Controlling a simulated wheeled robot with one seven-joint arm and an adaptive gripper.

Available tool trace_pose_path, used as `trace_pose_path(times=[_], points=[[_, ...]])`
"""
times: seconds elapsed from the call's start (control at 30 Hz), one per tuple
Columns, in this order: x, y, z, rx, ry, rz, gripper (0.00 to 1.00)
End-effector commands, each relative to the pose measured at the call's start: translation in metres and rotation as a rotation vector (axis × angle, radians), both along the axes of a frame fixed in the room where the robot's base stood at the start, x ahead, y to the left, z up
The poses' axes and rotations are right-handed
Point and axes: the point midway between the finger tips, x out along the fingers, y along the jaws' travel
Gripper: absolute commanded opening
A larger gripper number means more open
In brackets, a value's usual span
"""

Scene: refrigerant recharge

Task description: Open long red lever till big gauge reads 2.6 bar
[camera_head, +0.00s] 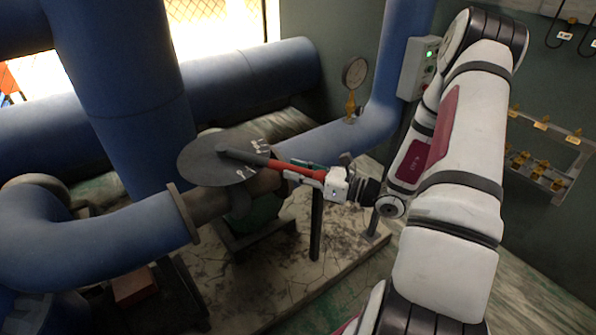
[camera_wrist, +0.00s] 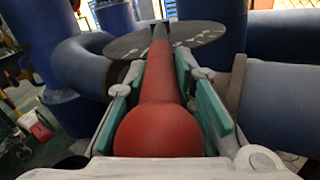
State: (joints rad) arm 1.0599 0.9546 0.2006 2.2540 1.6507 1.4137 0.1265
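The long red lever (camera_head: 297,168) has a dark inner end over a round dark dial plate (camera_head: 205,162) on the pipe valve. In the wrist view the lever (camera_wrist: 160,95) runs away from me, its rounded red end nearest. My gripper (camera_head: 308,174) is at the lever's outer part. In the wrist view its teal-padded fingers (camera_wrist: 163,85) lie on both sides of the lever, and narrow gaps seem to show beside the shaft, so it looks open around it. A round gauge (camera_head: 355,72) stands on the blue pipe at the back; its reading is too small to tell.
Large blue pipes (camera_head: 120,90) fill the left and back. A grey control box (camera_head: 418,68) with a green light is on the wall behind my arm. A wall rack (camera_head: 545,155) with brass fittings is at right. A thin post (camera_head: 316,225) stands below the lever.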

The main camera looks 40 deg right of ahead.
Motion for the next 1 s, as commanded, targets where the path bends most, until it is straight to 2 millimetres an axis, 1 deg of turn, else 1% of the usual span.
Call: trace_pose_path(times=[0.03,0.07,0.37,0.47,0.57,0.8,1.0], points=[[0.0,0.0,-0.002,-0.001,0.005,-0.001,0.36],[0.0,0.0,-0.002,-0.001,0.006,-0.001,0.43],[0.0,-0.001,-0.001,0.0,0.002,-0.001,0.43],[-0.004,-0.004,-0.001,0.0,0.003,-0.003,0.43],[-0.014,-0.011,-0.001,0.0,0.002,-0.004,0.43],[-0.055,-0.036,-0.001,-0.002,0.003,-0.004,0.43],[-0.085,-0.054,-0.002,-0.001,0.004,-0.003,0.43]])
